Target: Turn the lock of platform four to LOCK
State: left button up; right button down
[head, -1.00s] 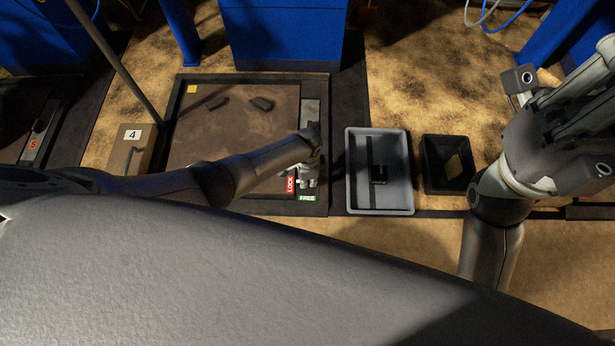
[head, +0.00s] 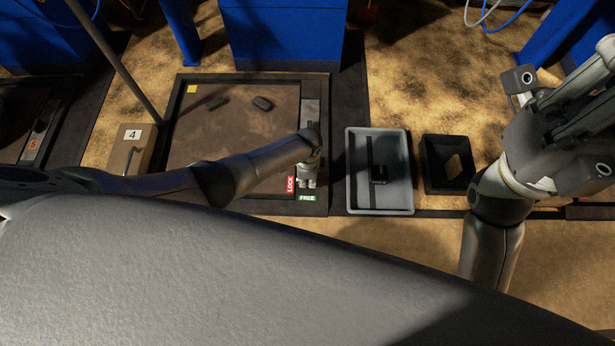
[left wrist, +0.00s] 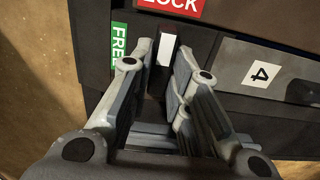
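Platform four (head: 240,140) is a brown plate in a dark frame, with a red LOCK label (head: 290,185) and a green FREE label (head: 307,198) at its near right corner. My left gripper (head: 307,183) points down at that corner, right of LOCK and behind FREE. In the left wrist view its fingers (left wrist: 163,62) stand on both sides of a dark lever with a white end (left wrist: 167,48); narrow gaps seem to show beside it. FREE (left wrist: 118,48) is left of the lever, LOCK (left wrist: 172,5) above. The lever's pivot is hidden. My right gripper (head: 572,98) is raised at the right.
A grey tray (head: 352,195) with a dark item and a black bin (head: 430,182) stand right of the platform. A box marked 4 (head: 118,160) is at its left. Dark pieces (head: 262,103) lie on the plate. Blue cabinets (head: 283,35) stand behind.

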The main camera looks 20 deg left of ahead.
pick_arm(q)
jog(key=o, duration=0.4)
jog(key=shift+c, duration=0.2)
notch_tip(320, 180, up, 12)
dwell(0.6)
dwell(0.4)
